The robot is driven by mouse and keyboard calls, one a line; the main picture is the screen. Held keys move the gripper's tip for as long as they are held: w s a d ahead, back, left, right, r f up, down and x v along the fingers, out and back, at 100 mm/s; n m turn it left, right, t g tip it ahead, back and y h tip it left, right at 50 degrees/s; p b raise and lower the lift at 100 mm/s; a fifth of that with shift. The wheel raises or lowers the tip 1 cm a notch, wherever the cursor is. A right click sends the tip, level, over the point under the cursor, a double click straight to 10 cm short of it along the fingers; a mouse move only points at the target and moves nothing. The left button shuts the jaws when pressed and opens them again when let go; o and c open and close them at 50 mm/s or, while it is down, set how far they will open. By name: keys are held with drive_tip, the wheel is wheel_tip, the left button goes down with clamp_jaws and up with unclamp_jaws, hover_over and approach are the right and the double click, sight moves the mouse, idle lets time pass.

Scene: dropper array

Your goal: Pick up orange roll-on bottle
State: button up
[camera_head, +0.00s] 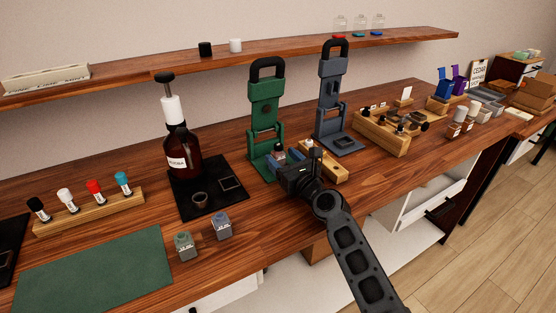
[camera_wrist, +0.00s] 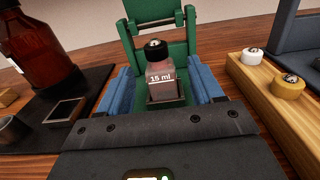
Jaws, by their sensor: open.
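A small square bottle (camera_wrist: 160,80) marked "15 ml", with dull pinkish-brown contents and a dark neck with a shiny ball on top, stands upright on the base of the green press stand (camera_wrist: 165,35). It looks like the roll-on bottle, though its colour is not clearly orange.
A wooden holder (camera_wrist: 285,120) with white and tan caps stands close to the right of my gripper. A large brown bottle (camera_head: 182,150) is on a black mat (camera_head: 190,205) to the left. A grey press stand (camera_head: 334,95) is to the right. Two small grey-capped bottles stand in front.

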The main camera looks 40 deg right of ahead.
drive_tip(key=shift+x, duration=1.45)
drive_tip(key=c, duration=1.2)
drive_tip(key=shift+r, duration=0.1)
